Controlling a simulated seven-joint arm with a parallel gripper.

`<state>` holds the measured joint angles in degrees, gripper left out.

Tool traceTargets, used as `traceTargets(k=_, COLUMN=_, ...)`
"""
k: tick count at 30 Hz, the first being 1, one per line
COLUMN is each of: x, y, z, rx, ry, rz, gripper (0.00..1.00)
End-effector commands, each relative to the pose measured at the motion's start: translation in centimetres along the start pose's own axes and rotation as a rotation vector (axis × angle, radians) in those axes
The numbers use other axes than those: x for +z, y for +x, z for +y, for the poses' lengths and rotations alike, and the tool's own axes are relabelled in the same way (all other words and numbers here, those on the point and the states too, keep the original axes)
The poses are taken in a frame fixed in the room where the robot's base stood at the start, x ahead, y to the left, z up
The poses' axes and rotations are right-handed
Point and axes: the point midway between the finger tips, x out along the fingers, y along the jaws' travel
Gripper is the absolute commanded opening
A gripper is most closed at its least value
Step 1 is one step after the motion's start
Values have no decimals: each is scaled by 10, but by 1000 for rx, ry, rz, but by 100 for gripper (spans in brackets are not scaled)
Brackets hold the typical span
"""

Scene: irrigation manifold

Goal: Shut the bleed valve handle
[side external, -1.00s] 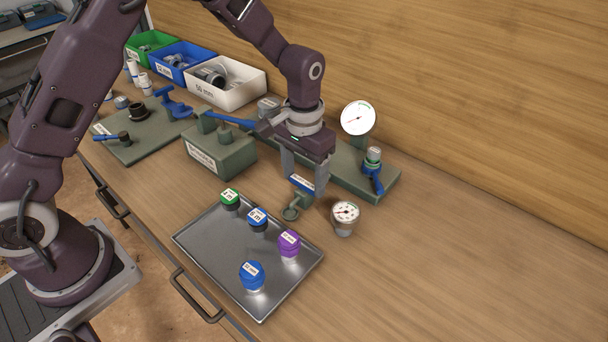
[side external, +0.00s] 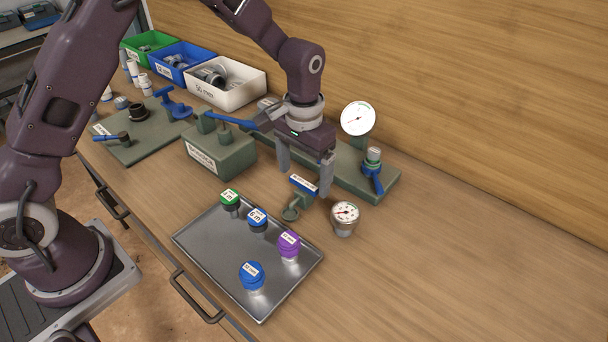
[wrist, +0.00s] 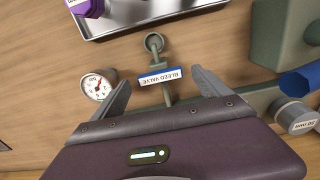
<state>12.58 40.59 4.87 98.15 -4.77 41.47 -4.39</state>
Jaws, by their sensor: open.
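The bleed valve handle is a blue bar with a white "BLEED VALVE" label (wrist: 160,76). In the wrist view it lies crosswise over its thin green pipe, which ends in a round open outlet (wrist: 154,42). In the side view the handle (side external: 304,185) sits between the tray and the long green manifold. My gripper (side external: 304,180) is open above the handle, with one finger toward each end of it. In the wrist view the fingers of my gripper (wrist: 160,80) are spread on both sides, with gaps between them and the handle. Nothing is held.
A small pressure gauge (side external: 345,217) stands close right of the handle. A metal tray (side external: 213,262) with several coloured caps lies in front. A green block (side external: 232,157) is at left. A tall gauge (side external: 358,118) and another blue-handled valve (side external: 372,175) stand behind. The right bench is clear.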

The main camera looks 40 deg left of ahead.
Motion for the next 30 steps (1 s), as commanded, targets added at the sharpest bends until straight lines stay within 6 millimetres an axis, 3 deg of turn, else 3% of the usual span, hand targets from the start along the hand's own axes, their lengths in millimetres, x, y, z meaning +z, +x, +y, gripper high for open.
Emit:
traceTargets(k=7, x=-1, y=-50, z=0, rx=1, ry=1, rz=4, gripper=87)
traceTargets(k=19, x=1, y=-62, z=0, rx=1, ry=0, rz=5, gripper=87)
traceTargets(k=21, x=7, y=-79, z=-4, rx=9, ry=-4, rz=26, gripper=87)
traceTargets(k=23, x=22, y=-108, z=-12, rx=20, ry=-10, rz=65, gripper=87)
traceTargets(k=25, x=52, y=-148, z=-23, rx=35, ry=-14, rz=128, gripper=87)
traceTargets(k=27, x=92, y=-182, z=-35, rx=43, ry=-16, rz=197, gripper=87)
traceTargets(k=30, x=151, y=-210, z=-48, rx=44, ry=-17, rz=297, gripper=87)
